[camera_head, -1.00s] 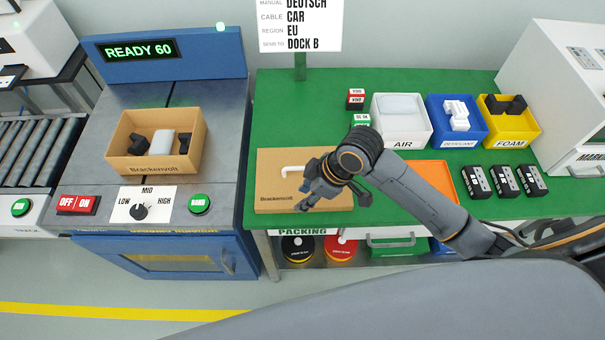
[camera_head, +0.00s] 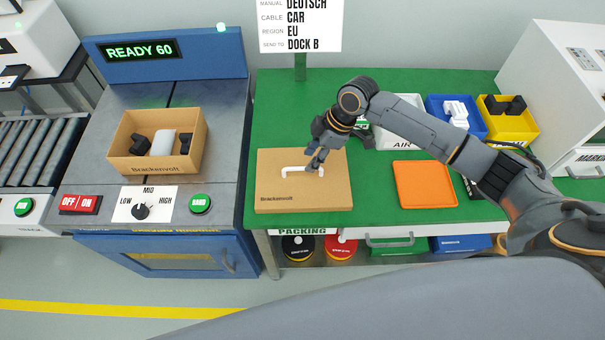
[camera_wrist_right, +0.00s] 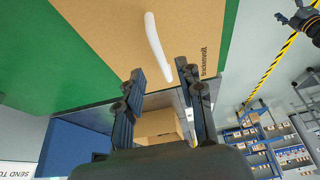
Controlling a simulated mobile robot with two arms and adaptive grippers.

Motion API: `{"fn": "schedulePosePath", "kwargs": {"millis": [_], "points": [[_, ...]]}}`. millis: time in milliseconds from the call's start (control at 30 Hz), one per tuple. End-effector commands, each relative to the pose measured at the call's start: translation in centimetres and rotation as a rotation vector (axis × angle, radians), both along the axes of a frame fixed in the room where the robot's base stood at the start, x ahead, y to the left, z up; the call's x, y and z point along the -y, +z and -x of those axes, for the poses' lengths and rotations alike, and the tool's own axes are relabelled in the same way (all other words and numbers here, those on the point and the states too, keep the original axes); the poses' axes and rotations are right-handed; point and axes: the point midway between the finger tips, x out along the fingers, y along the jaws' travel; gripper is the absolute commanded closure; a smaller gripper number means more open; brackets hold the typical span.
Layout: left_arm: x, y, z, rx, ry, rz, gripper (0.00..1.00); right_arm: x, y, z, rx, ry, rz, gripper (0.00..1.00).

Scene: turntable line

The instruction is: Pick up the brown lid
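The brown lid (camera_head: 325,190) lies flat on the green table, with a white bar handle (camera_head: 300,171) on top. My right gripper (camera_head: 316,160) is over the lid at the right end of the handle. In the right wrist view the lid (camera_wrist_right: 110,40) fills the upper middle. There, the fingers of my right gripper (camera_wrist_right: 163,73) are apart with nothing between them, and the white handle (camera_wrist_right: 157,45) lies just beyond the tips. I cannot tell whether they touch it. A dark gripper, apparently my left one (camera_wrist_right: 298,18), shows small at the upper right; its opening is unclear.
An open brown box (camera_head: 118,152) with black pieces and a pale item stands on the turntable machine at left. An orange panel (camera_head: 424,185) lies right of the lid. White, blue (camera_head: 437,107) and yellow (camera_head: 528,122) bins stand behind, partly covered by my arm.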

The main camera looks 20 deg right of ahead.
Motion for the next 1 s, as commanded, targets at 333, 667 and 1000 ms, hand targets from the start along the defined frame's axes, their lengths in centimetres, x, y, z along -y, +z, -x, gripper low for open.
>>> {"fn": "schedulePosePath", "kwargs": {"millis": [333, 667, 1000], "points": [[0.0, 1.4, 0.0, 0.000, 0.000, 0.000, 0.19, -1.7, -3.0, -0.1, -0.002, 0.000, 0.000, 0.63], [0.0, 1.6, 0.0, 0.000, 0.000, 0.000, 0.19, -2.6, -5.5, -0.4, 0.002, 0.000, 0.002, 0.63], [-0.1, 1.5, 0.0, 0.000, 0.001, -0.001, 0.19, -2.5, -5.5, -0.4, 0.001, 0.000, 0.001, 1.00]]}}
